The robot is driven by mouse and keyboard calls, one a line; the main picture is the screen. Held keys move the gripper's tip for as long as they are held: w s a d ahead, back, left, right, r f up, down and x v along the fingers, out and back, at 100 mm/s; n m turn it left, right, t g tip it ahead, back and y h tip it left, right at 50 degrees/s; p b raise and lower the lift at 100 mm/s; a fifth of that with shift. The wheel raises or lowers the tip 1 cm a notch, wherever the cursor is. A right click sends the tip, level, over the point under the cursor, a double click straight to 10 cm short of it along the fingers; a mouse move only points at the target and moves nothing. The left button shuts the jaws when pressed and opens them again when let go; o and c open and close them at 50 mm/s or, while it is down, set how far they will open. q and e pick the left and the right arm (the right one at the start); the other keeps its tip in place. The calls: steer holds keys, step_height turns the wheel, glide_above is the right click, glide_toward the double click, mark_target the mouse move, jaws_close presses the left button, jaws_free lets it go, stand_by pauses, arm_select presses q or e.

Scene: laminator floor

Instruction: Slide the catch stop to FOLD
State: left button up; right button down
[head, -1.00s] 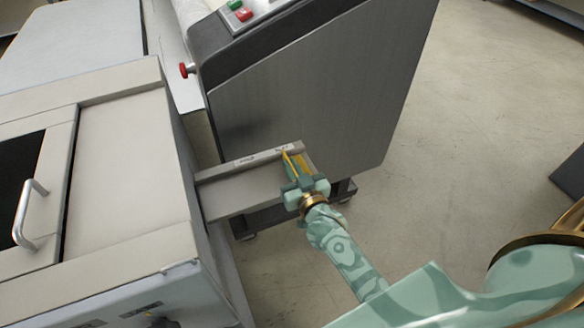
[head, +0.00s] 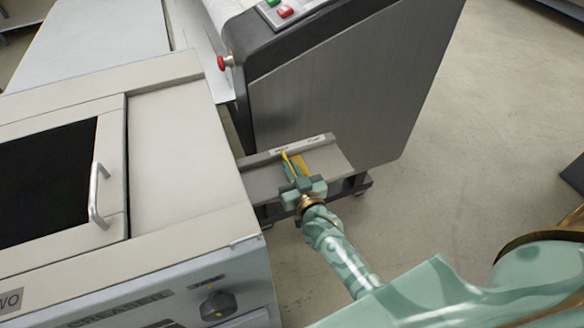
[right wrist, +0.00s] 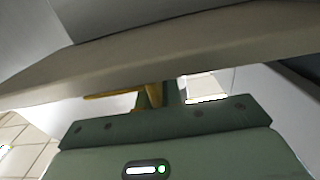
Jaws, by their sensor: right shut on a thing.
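The catch stop (head: 285,157) is a yellow piece on the grey catch tray (head: 342,160), which juts from the right side of the creaser (head: 165,150). A pale label strip (head: 300,145) with two small marks runs along the tray's far edge; I cannot read them. The stop's thin tip is beside the left mark. My right gripper (head: 294,170) is shut on the stop, its fingers partly hiding it. In the right wrist view the yellow stop (right wrist: 108,96) shows at the fingers (right wrist: 158,95). My left gripper is out of view.
The creaser has a door handle (head: 97,193) on top and a front dial (head: 218,305). Open floor (head: 450,160) lies to the right.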

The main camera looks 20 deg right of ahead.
steer(key=c, duration=1.6)
jaws_free()
steer(key=shift+a, duration=0.3)
steer(key=shift+o, duration=0.2)
steer(key=shift+s, duration=0.4)
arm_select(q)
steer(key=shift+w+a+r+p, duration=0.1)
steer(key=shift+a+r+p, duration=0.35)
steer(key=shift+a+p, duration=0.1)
arm_select(e)
steer(key=s+a, duration=0.1)
steer(key=s, duration=1.4)
steer(key=shift+s, duration=0.25)
